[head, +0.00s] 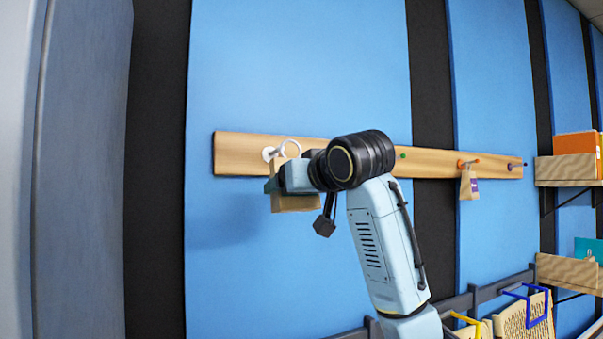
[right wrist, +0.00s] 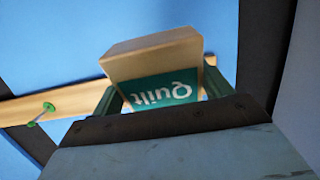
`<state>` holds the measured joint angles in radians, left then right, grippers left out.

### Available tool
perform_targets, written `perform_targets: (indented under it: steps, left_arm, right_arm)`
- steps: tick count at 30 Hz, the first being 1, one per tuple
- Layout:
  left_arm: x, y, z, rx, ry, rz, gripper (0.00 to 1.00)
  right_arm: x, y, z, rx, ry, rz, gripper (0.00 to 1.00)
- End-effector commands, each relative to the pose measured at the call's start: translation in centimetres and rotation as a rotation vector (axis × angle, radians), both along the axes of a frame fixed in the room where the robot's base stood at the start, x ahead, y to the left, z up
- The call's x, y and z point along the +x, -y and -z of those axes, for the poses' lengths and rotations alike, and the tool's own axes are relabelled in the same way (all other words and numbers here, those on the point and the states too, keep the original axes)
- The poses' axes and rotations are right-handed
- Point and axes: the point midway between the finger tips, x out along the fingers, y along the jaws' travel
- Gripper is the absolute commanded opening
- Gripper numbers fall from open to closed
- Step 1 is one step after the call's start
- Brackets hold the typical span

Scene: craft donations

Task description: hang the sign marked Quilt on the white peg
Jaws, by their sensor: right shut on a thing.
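The sign marked Quilt (right wrist: 160,90) is a tan block with a teal label, upside down in the right wrist view. In the head view the sign (head: 297,203) is upright at the left end of the wooden rail, partly hidden by my gripper. My right gripper (head: 284,184) is shut on it, with a finger on each side in the right wrist view (right wrist: 162,93). A white ring (head: 291,147) shows just above the sign. The white peg (head: 268,154) is right beside the ring; I cannot tell whether the ring is around it. My left gripper is not in view.
The wooden rail (head: 235,155) also bears a green peg (head: 402,155), an orange peg (head: 462,163) with a tan tag (head: 468,186) hanging, and a purple peg (head: 513,166). Shelves (head: 567,168) stand at right; baskets hang low right. The blue wall panel below the sign is clear.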

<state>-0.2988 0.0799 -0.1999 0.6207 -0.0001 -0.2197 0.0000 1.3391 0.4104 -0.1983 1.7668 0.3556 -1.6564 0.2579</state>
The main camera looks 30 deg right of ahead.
Motion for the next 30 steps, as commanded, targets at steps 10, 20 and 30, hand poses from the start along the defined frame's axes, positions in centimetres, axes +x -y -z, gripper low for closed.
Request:
perform_targets:
  steps: [10, 20, 30]
  left_arm:
    - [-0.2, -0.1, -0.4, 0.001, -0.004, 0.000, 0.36]
    - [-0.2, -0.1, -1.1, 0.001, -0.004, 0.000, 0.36]
    - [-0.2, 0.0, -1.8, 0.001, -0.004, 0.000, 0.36]
  right_arm:
    - [-0.2, 0.7, -1.7, 0.007, -0.008, 0.015, 0.58]
    - [1.7, 0.8, -1.5, 0.006, -0.007, 0.016, 0.58]
    - [3.7, 1.0, -1.4, 0.006, -0.006, 0.016, 0.58]
